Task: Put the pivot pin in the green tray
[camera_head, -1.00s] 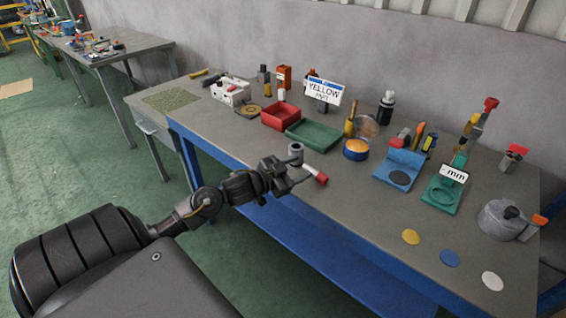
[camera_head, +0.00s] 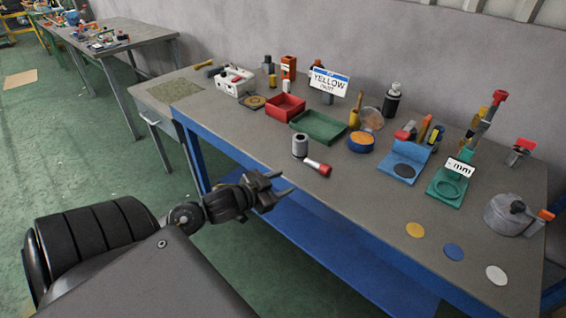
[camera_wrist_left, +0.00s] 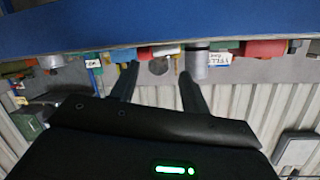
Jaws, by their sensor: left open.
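A small silver pin with a red end (camera_head: 318,167), which looks like the pivot pin, lies on the bench near its front edge. It touches or nearly touches an upright grey hollow cylinder (camera_head: 300,146). The green tray (camera_head: 318,136) sits behind them, shallow and empty as far as I see. My left gripper (camera_head: 284,183) is open and empty, in front of the bench edge, to the lower left of the pin. In the left wrist view, its spread fingers (camera_wrist_left: 157,74) point at the bench; the grey cylinder (camera_wrist_left: 197,65) shows beyond one fingertip. My right gripper is out of view.
A red tray (camera_head: 285,107) stands left of the green tray, a blue round tin (camera_head: 360,142) right of it. A "YELLOW" sign (camera_head: 329,82) stands behind. Blue and green fixtures, coloured discs and a grey pot (camera_head: 510,215) fill the right. The bench front centre is mostly clear.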

